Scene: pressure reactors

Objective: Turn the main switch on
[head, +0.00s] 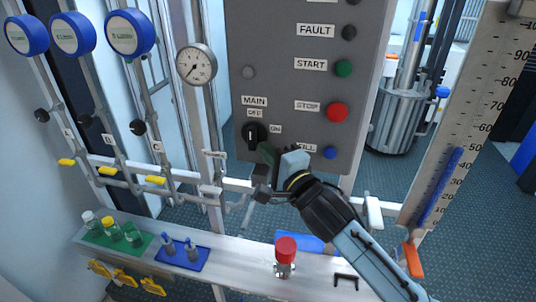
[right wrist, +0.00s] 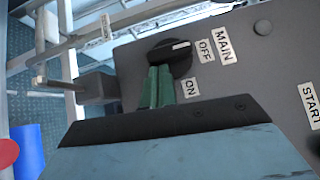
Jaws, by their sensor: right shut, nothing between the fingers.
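The main switch is a round black knob (head: 254,134) on the grey control panel (head: 300,90), between the labels MAIN, OFF and ON. It also shows in the right wrist view (right wrist: 168,52). Its white mark points at the OFF label (right wrist: 205,50). The ON label (right wrist: 191,87) lies to the side. My right gripper (head: 265,149) is shut and empty, with its green fingertips (right wrist: 159,70) right at the knob's edge on the ON side. I cannot tell whether they touch the knob. My left gripper is not in view.
A green START button (head: 344,68), a red STOP button (head: 337,112) and a blue FILL button (head: 330,152) sit right of the switch. Below the panel, a white shelf (head: 225,262) carries bottles and a red-topped valve (head: 286,250). Pipes and a gauge (head: 196,64) stand to the left.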

